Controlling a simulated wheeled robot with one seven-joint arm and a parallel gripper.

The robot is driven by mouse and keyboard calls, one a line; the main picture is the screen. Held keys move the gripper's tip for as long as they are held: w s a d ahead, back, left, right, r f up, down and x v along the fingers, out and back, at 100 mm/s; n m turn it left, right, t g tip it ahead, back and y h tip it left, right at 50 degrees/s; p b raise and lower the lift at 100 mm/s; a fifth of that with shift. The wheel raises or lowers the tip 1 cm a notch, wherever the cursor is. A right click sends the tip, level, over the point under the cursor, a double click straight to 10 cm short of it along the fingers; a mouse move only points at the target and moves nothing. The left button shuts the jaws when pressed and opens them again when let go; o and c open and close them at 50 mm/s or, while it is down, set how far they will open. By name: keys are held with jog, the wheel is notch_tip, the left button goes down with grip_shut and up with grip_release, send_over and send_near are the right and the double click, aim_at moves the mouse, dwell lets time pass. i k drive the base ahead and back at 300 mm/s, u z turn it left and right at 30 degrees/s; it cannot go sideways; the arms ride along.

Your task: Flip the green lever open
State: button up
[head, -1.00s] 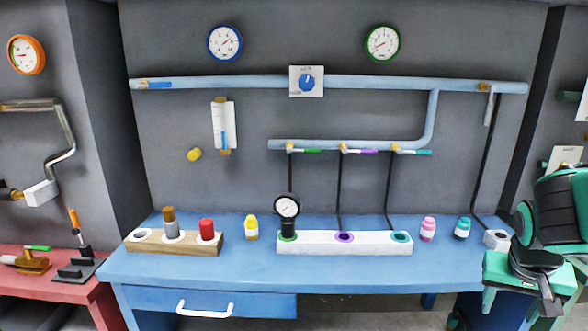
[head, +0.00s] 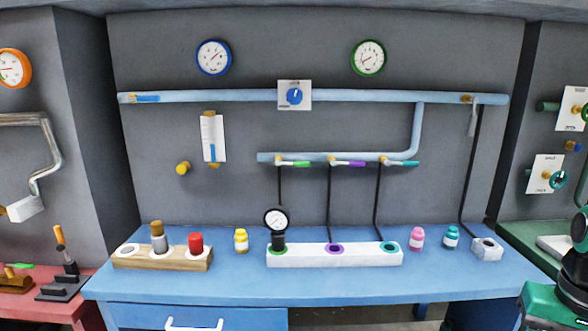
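A small green lever (head: 294,164) lies level along the lower light-blue pipe (head: 345,157) on the back wall, on a brass valve at the left of the row. A black hose hangs from that valve to the white block. A purple lever (head: 350,164) and a teal lever (head: 403,164) sit on like valves to its right. Another green lever (head: 21,266) shows on a brass valve on the red bench at far left. My gripper is out of view; only parts of my arm show at the lower right edge, far from the levers.
On the blue bench (head: 330,282) stand a white block (head: 365,257) with a black gauge (head: 277,222), a wooden holder (head: 165,260), and a yellow bottle (head: 241,241). Pink (head: 416,238) and teal (head: 451,238) bottles stand right. The bench front is clear.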

aim_at(295, 164)
jog(key=k, duration=1.35)
jog(key=u, duration=0.7)
jog(key=i, duration=1.95)
jog(key=z, duration=0.25)
